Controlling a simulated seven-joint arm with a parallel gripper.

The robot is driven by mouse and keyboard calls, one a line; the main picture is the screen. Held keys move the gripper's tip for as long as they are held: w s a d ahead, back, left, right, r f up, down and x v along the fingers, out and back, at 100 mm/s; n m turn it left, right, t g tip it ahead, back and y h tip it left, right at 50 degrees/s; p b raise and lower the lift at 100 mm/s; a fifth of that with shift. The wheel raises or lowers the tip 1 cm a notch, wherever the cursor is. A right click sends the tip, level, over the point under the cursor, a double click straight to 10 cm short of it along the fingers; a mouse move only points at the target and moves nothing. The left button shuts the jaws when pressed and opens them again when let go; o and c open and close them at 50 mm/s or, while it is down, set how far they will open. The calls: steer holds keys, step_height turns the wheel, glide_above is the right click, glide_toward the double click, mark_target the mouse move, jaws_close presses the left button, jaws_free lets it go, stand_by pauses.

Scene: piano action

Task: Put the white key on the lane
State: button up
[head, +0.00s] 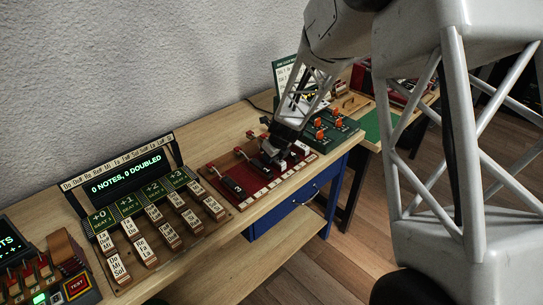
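A dark red board (214,167) lies on the wooden bench in the middle of the head view. It carries several lanes with black blocks (233,187), red-ended levers and a row of small pale tiles (260,194) along its front edge. My gripper (277,158) is low over the right half of this board and hides part of its lanes. A small white piece (302,147) shows just right of the gripper, at the board's right end; I cannot tell whether it is the white key. The fingertips are too small and dark to show whether they are open or hold anything.
Left of the board is a rack of cream syllable blocks (133,239) below a display (124,184) reading "0 NOTES, 0 DOUBLED". A green panel with orange knobs (320,134) stands close on the right. A wall runs behind the bench; my arm covers the right side.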

steer(key=shift+f, duration=0.15)
steer(key=o, duration=1)
steer(key=shift+c, duration=0.2)
steer(key=v, duration=1.2)
steer(key=shift+r, duration=0.2)
